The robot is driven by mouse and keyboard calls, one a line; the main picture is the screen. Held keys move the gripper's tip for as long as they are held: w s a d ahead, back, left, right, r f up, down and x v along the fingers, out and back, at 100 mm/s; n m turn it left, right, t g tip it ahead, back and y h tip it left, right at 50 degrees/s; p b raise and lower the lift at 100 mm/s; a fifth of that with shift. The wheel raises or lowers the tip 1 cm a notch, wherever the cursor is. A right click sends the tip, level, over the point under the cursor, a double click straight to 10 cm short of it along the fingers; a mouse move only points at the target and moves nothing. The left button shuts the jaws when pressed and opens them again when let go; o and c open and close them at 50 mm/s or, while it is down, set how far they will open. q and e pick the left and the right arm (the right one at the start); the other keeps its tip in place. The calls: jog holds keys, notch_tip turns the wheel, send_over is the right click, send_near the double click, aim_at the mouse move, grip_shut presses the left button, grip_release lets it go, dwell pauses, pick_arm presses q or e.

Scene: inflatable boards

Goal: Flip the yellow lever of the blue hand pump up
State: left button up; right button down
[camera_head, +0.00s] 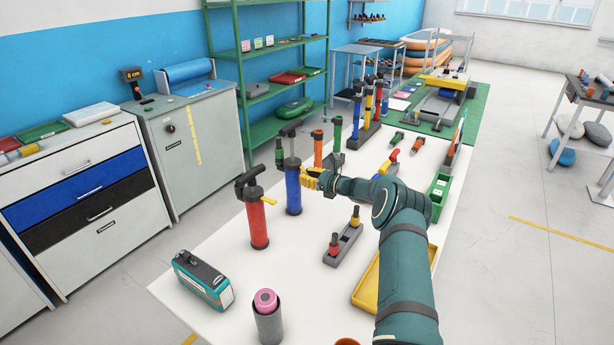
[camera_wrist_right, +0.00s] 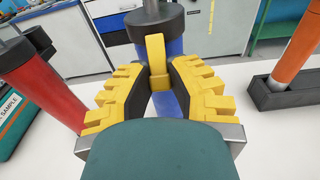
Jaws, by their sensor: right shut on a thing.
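The blue hand pump (camera_head: 293,190) stands upright on the white table; its blue body also shows in the right wrist view (camera_wrist_right: 172,103), with a dark collar above. Its yellow lever (camera_wrist_right: 156,56) shows in the right wrist view, in front of the collar, with its lower part between my fingertips. My right gripper (camera_head: 311,180), yellow-padded, is at the pump's upper right side. In the wrist view the gripper (camera_wrist_right: 158,82) is shut on the lever. In the head view I cannot tell the lever from the yellow finger pads. My left gripper is out of view.
A red pump (camera_head: 257,218) stands close left of the blue one, an orange pump (camera_head: 318,150) behind. The table's front middle has bare room.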

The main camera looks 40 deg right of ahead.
jog(key=shift+s+r+g+p, duration=0.1)
jog(key=shift+r+g+p, duration=0.35)
jog(key=shift+g+p, duration=0.3)
jog(key=g+p, duration=0.1)
jog(key=p, duration=0.1)
jog(key=r+g+h+p, duration=0.1)
jog(key=g+p, duration=0.3)
jog(key=shift+s+r+h, duration=0.3)
jog(key=shift+s+h, duration=0.05)
jog(key=shift+h, duration=0.05)
jog(key=shift+s+d+r+g+h+p, duration=0.15)
jog(key=shift+g+h+p, duration=0.15)
jog(key=shift+g, duration=0.7)
jog(key=shift+r+g+h+p, duration=0.2)
jog(key=shift+g+p, duration=0.2)
jog(key=shift+g, duration=0.55)
jog(key=c, duration=0.9)
grip_release()
jog(key=shift+o, duration=0.2)
jog(key=v, duration=1.2)
